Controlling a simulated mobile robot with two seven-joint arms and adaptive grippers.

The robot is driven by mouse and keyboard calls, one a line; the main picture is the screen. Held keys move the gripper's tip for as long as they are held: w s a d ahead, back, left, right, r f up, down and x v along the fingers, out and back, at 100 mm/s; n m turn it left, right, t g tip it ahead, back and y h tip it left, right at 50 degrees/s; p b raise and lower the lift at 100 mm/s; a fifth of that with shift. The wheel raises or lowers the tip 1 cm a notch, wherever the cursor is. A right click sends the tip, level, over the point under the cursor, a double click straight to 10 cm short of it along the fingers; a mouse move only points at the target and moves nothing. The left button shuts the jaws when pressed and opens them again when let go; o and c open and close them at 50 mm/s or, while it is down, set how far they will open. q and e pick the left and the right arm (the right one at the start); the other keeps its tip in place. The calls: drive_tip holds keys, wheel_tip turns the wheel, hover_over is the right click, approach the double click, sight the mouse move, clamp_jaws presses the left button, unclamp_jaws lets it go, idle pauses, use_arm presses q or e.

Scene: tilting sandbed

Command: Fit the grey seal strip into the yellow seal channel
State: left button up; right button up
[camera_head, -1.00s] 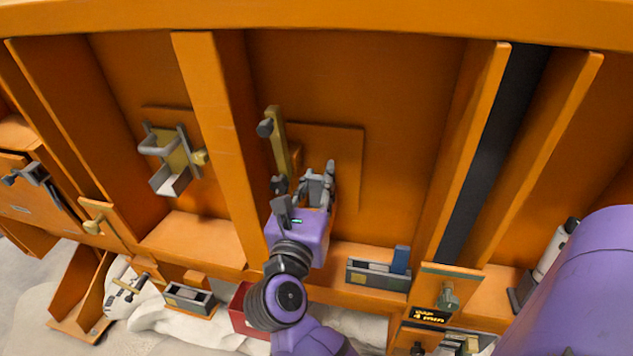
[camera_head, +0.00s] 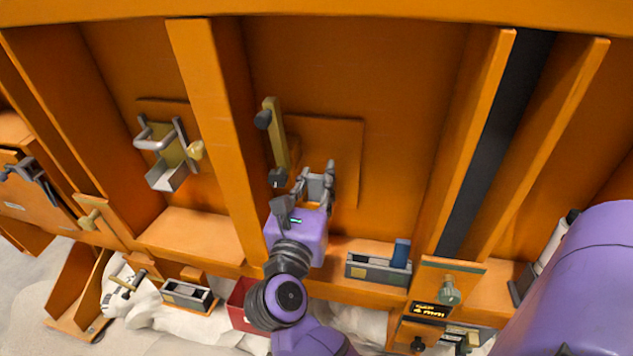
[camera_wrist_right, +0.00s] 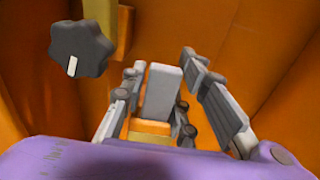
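My right gripper (camera_head: 316,170) is in front of the square orange plate on the orange wall. Its fingers stand apart on either side of a light grey block (camera_head: 316,188), which shows between them in the right wrist view (camera_wrist_right: 162,90). A yellow-orange piece (camera_wrist_right: 150,128) shows at the block's near end. I cannot tell whether the fingers touch the block, or whether it is part of the seal strip. An upright yellow bar (camera_head: 279,145) with dark knobs stands just left of the gripper. I cannot clearly identify the seal strip or the yellow channel. My left gripper is not in view.
A bracket with a grey handle (camera_head: 155,141) is on the wall at left. Tall orange ribs (camera_head: 215,130) divide the wall. A grey tray (camera_head: 362,270) with a blue block (camera_head: 401,253) is on the ledge below. A dark strip (camera_head: 495,140) runs between ribs at right.

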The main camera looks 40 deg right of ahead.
drive_tip(key=shift+o, duration=1.1)
drive_tip(key=shift+f, duration=0.15)
drive_tip(key=shift+s+d, duration=0.1)
drive_tip(key=shift+o, duration=0.3)
drive_tip(key=o, duration=0.3)
drive_tip(key=shift+o, duration=0.3)
drive_tip(key=shift+r, duration=0.2)
